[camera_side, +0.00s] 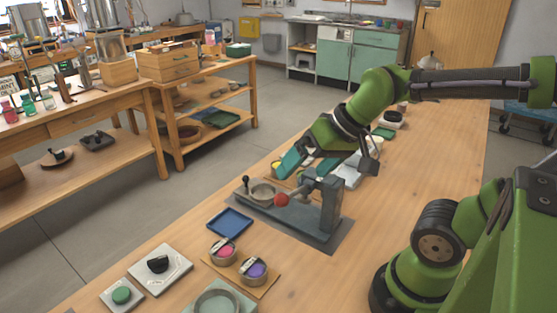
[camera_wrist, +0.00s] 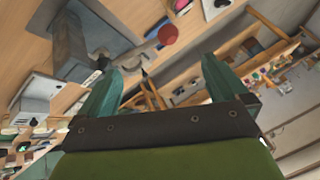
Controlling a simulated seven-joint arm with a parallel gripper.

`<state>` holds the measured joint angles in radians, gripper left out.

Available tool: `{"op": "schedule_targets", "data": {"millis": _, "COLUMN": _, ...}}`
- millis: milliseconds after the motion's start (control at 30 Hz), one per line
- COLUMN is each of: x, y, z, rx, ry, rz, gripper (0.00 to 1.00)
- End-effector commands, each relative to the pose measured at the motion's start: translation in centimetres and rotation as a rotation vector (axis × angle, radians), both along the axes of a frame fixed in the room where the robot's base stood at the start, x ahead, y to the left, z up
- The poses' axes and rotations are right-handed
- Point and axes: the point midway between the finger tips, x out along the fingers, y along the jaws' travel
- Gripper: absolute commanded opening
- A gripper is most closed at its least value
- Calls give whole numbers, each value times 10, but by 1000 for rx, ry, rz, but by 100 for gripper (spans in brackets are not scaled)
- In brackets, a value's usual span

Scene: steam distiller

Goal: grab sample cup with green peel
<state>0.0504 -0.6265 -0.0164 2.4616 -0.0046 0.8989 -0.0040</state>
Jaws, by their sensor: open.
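I cannot pick out a sample cup with green peel for sure in either view. In the side view, two small metal cups stand near the front, one with pink contents (camera_side: 224,251) and one with purple contents (camera_side: 254,270). A yellow item (camera_side: 276,168) shows partly behind my gripper. My gripper (camera_side: 308,168) has teal fingers and hangs tilted above the table behind the grey press. In the wrist view my gripper (camera_wrist: 160,78) is open, with nothing between its fingers.
The grey press (camera_side: 328,205) with a red knob (camera_side: 282,199) and a pan (camera_side: 262,193) stands close to my gripper. A blue tray (camera_side: 230,223) lies left of it. A white tile with a green disc (camera_side: 122,296) lies at the front left. The wooden table has bare areas.

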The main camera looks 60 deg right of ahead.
Motion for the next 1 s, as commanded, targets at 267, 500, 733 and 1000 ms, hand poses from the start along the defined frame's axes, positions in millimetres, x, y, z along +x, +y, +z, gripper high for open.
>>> {"op": "schedule_targets", "data": {"millis": 267, "x": -16, "y": 17, "z": 14, "rx": -6, "ry": -87, "rz": 60, "gripper": 83}}
{"op": "schedule_targets", "data": {"millis": 500, "x": -16, "y": 17, "z": 14, "rx": -6, "ry": -84, "rz": 60, "gripper": 83}}
{"op": "schedule_targets", "data": {"millis": 733, "x": -14, "y": 11, "z": 7, "rx": -5, "ry": -54, "rz": 35, "gripper": 83}}
{"op": "schedule_targets", "data": {"millis": 1000, "x": 43, "y": -44, "z": -4, "rx": -52, "ry": 127, "rz": -47, "gripper": 83}}
